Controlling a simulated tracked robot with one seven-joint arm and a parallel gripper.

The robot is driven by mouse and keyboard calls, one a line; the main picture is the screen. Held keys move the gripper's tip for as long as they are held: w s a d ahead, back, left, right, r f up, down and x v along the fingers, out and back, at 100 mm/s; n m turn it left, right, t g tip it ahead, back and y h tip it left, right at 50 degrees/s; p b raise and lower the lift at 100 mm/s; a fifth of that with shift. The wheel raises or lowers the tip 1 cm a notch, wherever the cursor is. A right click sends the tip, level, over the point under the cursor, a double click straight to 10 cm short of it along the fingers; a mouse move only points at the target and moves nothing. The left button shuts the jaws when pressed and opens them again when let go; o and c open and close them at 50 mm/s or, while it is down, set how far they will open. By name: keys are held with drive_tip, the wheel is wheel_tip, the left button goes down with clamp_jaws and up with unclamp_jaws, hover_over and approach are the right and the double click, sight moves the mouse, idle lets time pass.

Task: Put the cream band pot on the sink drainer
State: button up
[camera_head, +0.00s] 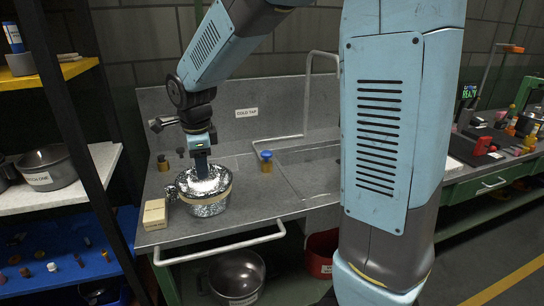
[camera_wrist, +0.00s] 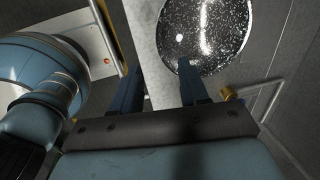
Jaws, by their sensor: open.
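The black-and-white speckled pot (camera_head: 207,208) with a cream band stands upright on the grey worktop (camera_head: 185,230) at the left. The pot also shows at the top of the wrist view (camera_wrist: 208,30). My gripper (camera_head: 202,172) points down at the pot in the head view, and its tips overlap the pot's mouth. In the wrist view my gripper (camera_wrist: 160,85) has its fingers apart, with nothing held between them. The right finger overlaps the pot's near edge; contact is unclear. The recessed grey sink area (camera_head: 315,170) lies right of the pot, partly hidden by my arm.
A pale block (camera_head: 154,214) stands close left of the pot. A blue-capped amber jar (camera_head: 266,161) stands between pot and sink. A tall tap pipe (camera_head: 307,95) rises behind. A white rail (camera_head: 220,247) runs along the front edge. Shelves with pots are at left.

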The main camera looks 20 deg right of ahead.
drive_tip(key=s+d+r+n+t, duration=0.1)
drive_tip(key=s+d+r+n, duration=0.4)
drive_tip(key=s+d+n, duration=0.4)
drive_tip(key=s+d+r+n+t, duration=0.2)
drive_tip(key=s+d+r+n, duration=0.3)
drive_tip(key=s+d+n, duration=0.4)
drive_tip(key=shift+s+t, duration=0.3)
drive_tip(key=shift+s, duration=1.35)
drive_tip(key=shift+r, duration=0.1)
